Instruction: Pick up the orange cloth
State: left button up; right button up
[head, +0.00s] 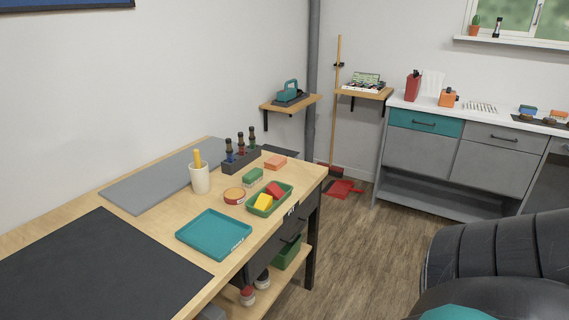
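A small flat orange piece that looks like the folded orange cloth (275,163) lies at the far right end of the wooden workbench (150,242). It is just beyond a green block-like item (253,175) and right of a dark rack of bottles (241,158). Nothing covers it. Neither of my grippers shows in the head view.
The bench also carries a teal tray (214,234), a green bin (269,199) with red and yellow pieces, a round tin (234,196), a white cup (200,179) and a black mat (95,270). Wooden floor (375,236) is open right of the bench.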

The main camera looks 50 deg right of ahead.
aim_at(276, 162)
jog(key=z, duration=1.6)
jog(key=i+l+u, duration=0.1)
jog(key=i+l, duration=0.3)
jog(key=i+l+u, duration=0.15)
jog(key=i+l, duration=0.25)
jog(key=l, duration=0.15)
jog(key=i+l+u, duration=0.1)
jog(key=i+l, duration=0.25)
jog(key=l, duration=0.15)
